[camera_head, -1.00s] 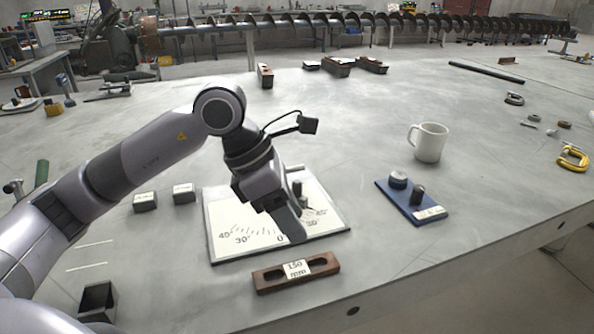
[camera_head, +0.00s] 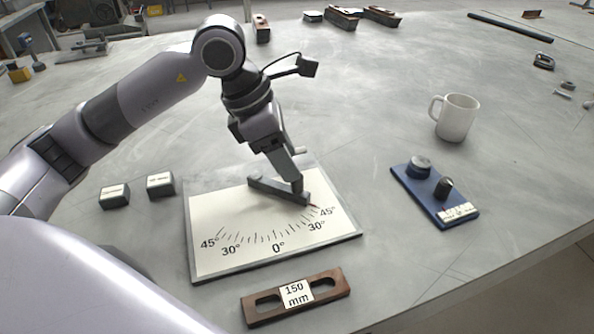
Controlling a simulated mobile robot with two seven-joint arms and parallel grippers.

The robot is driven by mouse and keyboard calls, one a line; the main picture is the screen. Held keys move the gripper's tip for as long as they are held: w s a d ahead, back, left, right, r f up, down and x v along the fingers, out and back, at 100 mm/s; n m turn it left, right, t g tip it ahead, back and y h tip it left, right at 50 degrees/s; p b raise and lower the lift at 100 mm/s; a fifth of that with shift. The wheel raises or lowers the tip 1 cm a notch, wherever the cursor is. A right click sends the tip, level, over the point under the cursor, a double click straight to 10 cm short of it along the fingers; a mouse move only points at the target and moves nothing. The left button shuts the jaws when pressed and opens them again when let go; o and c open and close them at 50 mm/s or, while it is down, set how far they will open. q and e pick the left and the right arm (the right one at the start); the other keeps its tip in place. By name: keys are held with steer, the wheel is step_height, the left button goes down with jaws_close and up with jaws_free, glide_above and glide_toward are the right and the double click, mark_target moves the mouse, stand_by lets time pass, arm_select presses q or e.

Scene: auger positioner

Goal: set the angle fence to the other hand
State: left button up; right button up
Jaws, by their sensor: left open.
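The angle fence (camera_head: 268,190) is a dark grey bar lying on a white dial plate (camera_head: 225,225). It runs from the plate's back edge toward the right-hand 45° mark, and a small red tip shows at that end. The plate's scale reads 45°, 30°, 0°, 30°, 45° from left to right. My left gripper (camera_head: 295,181) is open and points down at the right part of the fence. Its fingers hide part of the bar, and I cannot tell whether they touch it. My right gripper is not in view.
A brown 150 mm block (camera_head: 329,284) lies in front of the plate. Two small labelled blocks, one nearer the plate (camera_head: 160,185), stand to its left. A blue tray (camera_head: 425,202) with two knobs and a white mug (camera_head: 456,118) are to the right.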

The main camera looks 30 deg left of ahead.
arm_select(q)
steer(key=x, duration=0.5)
steer(key=shift+d+f, duration=0.1)
steer(key=shift+f, duration=0.1)
jaws_close()
